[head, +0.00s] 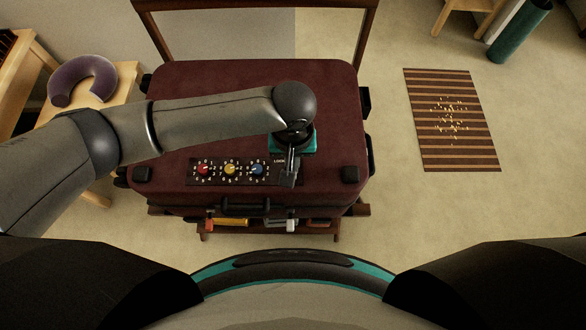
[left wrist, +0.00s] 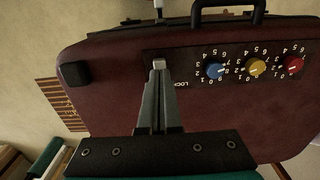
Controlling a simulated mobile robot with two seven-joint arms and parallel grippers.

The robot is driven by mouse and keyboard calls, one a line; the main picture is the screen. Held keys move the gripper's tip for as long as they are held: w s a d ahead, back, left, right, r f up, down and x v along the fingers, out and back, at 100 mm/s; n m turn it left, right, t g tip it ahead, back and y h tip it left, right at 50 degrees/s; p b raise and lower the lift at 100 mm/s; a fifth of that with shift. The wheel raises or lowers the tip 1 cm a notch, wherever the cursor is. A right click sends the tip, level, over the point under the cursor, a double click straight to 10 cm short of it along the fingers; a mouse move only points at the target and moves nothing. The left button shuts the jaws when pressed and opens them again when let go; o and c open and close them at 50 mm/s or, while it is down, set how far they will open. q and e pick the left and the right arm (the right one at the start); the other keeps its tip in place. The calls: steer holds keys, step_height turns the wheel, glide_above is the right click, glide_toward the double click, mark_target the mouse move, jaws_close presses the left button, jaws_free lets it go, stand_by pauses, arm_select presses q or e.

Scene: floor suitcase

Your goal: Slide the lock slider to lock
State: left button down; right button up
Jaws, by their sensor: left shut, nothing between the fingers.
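A dark red suitcase (head: 220,110) lies flat on a low wooden stand. Its black lock panel (head: 245,182) sits near the front edge, with red (head: 204,169), yellow (head: 230,169) and blue (head: 257,169) dials and a LOCK label. My left gripper (head: 288,182) reaches over the suitcase and points down at the panel's right end, beside the label. Its fingers are shut and empty. In the left wrist view, a small pale block (left wrist: 159,63), seemingly the slider, shows right at the fingertips; I cannot tell whether they touch. In the head view the gripper hides it. My right gripper is out of view.
The suitcase's black handle (head: 246,207) is at its front. A purple neck pillow (head: 82,80) lies on a wooden table at the left. A striped mat (head: 450,120) lies on the floor at the right. Orange and grey items show under the suitcase.

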mark_target(275, 175)
arm_select(q)
steer(key=shift+f, duration=0.65)
stand_by(0.8)
steer(key=shift+a, duration=0.15)
steer(key=shift+a+p, duration=1.3)
steer(key=shift+a, duration=0.45)
step_height(275, 175, up, 6)
steer(key=p, duration=0.8)
